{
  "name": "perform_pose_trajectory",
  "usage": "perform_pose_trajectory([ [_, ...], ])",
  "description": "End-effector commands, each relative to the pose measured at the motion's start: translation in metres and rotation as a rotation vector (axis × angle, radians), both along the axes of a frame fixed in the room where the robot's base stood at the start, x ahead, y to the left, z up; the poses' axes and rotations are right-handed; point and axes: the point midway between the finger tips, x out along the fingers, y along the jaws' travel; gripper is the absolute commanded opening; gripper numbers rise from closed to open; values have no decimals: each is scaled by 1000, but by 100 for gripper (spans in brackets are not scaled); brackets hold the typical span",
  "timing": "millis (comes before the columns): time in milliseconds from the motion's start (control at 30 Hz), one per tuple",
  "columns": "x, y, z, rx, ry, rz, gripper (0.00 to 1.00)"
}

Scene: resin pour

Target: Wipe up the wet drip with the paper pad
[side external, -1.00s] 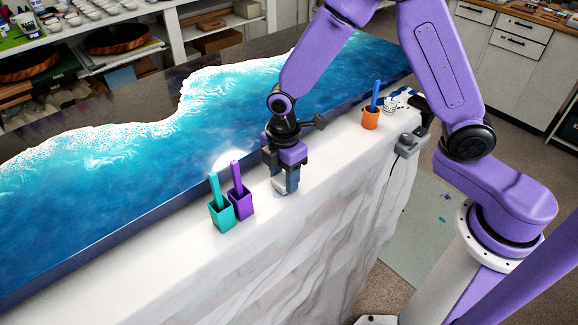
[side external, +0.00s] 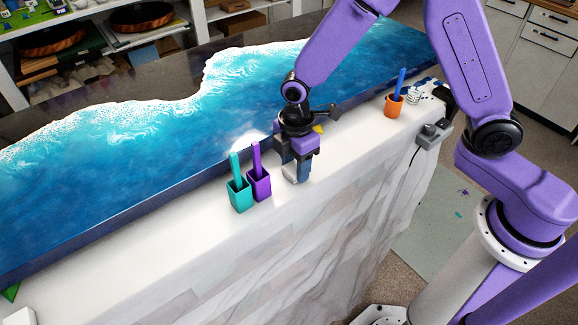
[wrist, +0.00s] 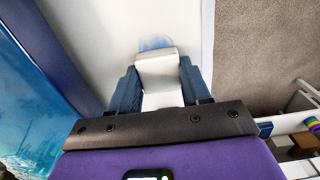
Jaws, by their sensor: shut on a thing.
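My gripper (side external: 297,174) is low over the white ledge, to the right of the purple cup. In the wrist view its two blue fingers (wrist: 158,85) are shut on the white paper pad (wrist: 156,68). The wet drip (wrist: 155,43) shows there as a pale blue smear on the white surface, just beyond the pad's far edge. I cannot tell whether the pad touches the surface. In the side view the gripper hides the drip and most of the pad.
A teal cup (side external: 240,197) and a purple cup (side external: 259,185), each with a stick, stand left of my gripper. An orange cup (side external: 393,106) stands farther right. The blue resin slab (side external: 130,150) runs behind the white ledge (side external: 130,248), whose front left is mostly clear.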

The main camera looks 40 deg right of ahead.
Motion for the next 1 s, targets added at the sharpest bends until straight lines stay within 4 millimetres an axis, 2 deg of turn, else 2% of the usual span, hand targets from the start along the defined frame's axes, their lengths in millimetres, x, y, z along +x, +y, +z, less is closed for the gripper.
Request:
perform_pose_trajectory([
  [433, 0, -41, 1, -1, 0, -2, 14],
  [567, 1, -39, 24, 3, -4, 0, 14],
  [1000, 0, -39, 62, 2, -3, -1, 14],
])
